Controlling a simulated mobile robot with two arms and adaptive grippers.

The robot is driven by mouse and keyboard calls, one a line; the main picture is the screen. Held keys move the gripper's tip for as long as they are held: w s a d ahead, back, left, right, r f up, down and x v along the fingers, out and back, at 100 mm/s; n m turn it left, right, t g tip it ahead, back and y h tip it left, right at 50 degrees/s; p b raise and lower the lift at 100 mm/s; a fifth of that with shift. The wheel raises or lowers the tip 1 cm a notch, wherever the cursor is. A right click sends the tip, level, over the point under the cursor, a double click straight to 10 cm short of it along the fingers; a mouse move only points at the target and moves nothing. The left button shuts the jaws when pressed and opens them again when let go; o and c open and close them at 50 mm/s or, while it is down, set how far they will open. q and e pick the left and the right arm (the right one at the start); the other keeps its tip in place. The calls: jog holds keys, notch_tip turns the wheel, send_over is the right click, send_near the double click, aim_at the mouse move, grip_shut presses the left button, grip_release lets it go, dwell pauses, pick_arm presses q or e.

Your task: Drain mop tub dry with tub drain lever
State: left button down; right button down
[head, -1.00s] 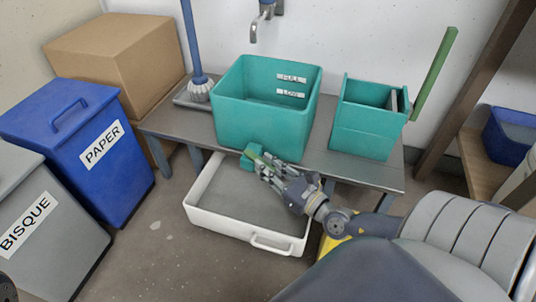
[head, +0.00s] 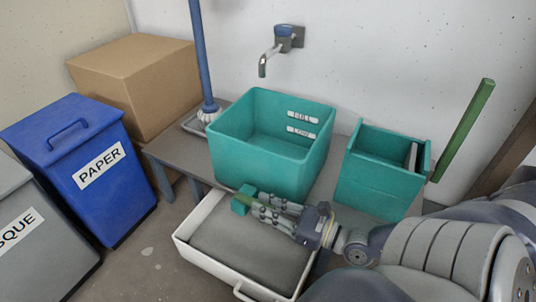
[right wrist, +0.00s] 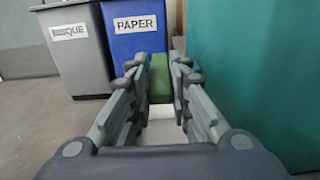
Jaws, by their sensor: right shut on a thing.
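The mop tub (head: 262,158) is the larger teal tub on the grey bench, with FULL and LOW labels on its inner back wall. No clear waterline shows inside; I cannot tell whether water remains. The green tub drain lever (head: 246,191) sits low at the tub's front, by a small teal outlet block (head: 240,206). My right gripper (head: 257,203) is shut on the lever, its fingers partly hiding it. In the right wrist view the green lever (right wrist: 160,78) shows between the fingers, beside the teal tub wall (right wrist: 250,70). My left gripper is out of view.
A white tray (head: 184,241) with a grey surface inside lies below the outlet. A teal wringer box (head: 378,180) with a green handle (head: 465,130) stands right. A mop (head: 201,60), tap (head: 277,48), blue PAPER bin (head: 65,150) and grey bin (head: 40,245) are nearby.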

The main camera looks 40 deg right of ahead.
jog(key=shift+w+d, duration=0.1)
dwell(0.4)
jog(key=c, duration=1.5)
grip_release()
jog(key=shift+v, duration=5.95)
jog(key=shift+d, duration=0.1)
